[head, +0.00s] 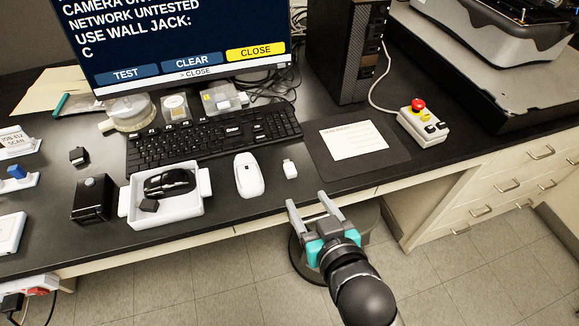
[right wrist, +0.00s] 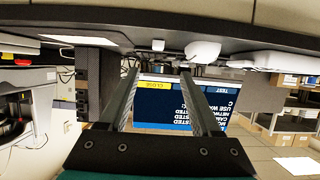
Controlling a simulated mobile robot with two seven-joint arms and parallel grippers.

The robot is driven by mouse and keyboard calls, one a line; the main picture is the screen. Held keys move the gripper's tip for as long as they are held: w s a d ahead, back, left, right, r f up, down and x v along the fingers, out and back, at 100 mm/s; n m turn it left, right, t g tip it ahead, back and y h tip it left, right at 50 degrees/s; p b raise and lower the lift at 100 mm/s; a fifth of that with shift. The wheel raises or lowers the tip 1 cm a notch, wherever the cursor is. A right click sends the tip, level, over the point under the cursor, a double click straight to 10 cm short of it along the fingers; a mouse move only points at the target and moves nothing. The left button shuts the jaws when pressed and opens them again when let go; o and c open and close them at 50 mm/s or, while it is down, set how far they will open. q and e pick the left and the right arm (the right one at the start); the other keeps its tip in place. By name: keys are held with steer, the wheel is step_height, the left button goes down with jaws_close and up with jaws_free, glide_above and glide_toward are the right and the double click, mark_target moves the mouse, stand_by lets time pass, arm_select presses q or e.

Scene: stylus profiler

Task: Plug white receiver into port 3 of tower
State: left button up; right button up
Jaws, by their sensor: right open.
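The white receiver (head: 290,169), a small white USB plug, lies on the black desk near its front edge, right of a white mouse. It also shows in the right wrist view (right wrist: 158,45), which is upside down. The black tower (head: 338,55) stands at the back of the desk, with ports on its right-hand face; their numbers are too small to read. My right gripper (head: 307,200) is open and empty in front of the desk edge, a little short of the receiver. Its fingers also show in the right wrist view (right wrist: 159,74). My left gripper is not in view.
The white mouse (head: 249,175), a keyboard (head: 212,135) and a white tray (head: 198,211) with a black mouse lie left of the receiver. A dark mat (head: 385,160) with a white card and a button box (head: 423,123) lie to the right. A monitor (head: 180,40) stands behind.

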steer(key=b, duration=0.1)
glide_toward(291, 172)
steer(key=x, duration=0.4)
steer(key=shift+a+r, duration=0.15)
steer(key=shift+r, duration=0.05)
steer(key=shift+d+b+x, duration=0.2)
steer(key=shift+b+x, duration=0.4)
steer(key=shift+x, duration=1.95)
steer(key=shift+f, duration=0.1)
jaws_close()
